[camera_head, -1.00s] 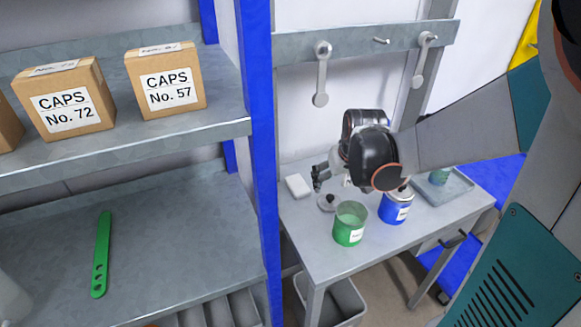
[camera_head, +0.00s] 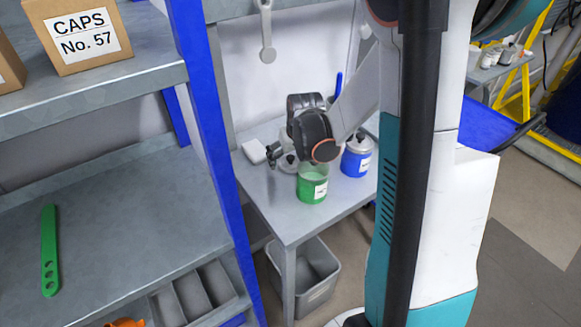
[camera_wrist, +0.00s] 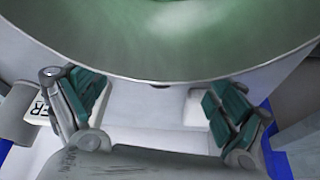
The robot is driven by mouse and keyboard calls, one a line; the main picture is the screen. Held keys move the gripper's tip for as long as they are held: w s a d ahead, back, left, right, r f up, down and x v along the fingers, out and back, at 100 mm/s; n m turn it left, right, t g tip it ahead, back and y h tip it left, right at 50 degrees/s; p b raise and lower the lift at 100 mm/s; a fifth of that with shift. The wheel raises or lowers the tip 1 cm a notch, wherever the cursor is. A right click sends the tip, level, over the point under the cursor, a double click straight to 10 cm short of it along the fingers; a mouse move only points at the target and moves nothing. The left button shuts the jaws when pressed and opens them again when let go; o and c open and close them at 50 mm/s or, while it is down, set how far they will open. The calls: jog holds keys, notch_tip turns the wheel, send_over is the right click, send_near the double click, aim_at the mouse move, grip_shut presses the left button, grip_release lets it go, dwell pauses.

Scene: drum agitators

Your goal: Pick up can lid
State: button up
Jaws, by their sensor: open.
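The can lid (camera_head: 289,165), a grey disc with a dark knob, lies on the grey work table behind and left of the open green can (camera_head: 312,188). My gripper (camera_head: 275,153) is low over the table at the lid and partly covers it; I cannot tell whether they touch. In the wrist view, my gripper (camera_wrist: 150,100) has its two green-padded fingers wide apart with nothing clearly held. A large pale rim around a green inside, apparently the green can (camera_wrist: 160,55), fills the top of that view and hides what is beyond.
A blue can (camera_head: 356,163) with its lid on stands right of the green can. A white block (camera_head: 254,151) lies at the table's left. A blue shelf post (camera_head: 208,140) rises left of the table. A grey bin (camera_head: 305,275) stands below.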

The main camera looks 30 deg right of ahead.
jog(key=shift+w+f, duration=0.15)
jog(key=shift+f, duration=0.3)
jog(key=c, duration=0.9)
jog(key=shift+c, duration=0.2)
jog(key=shift+r, duration=0.2)
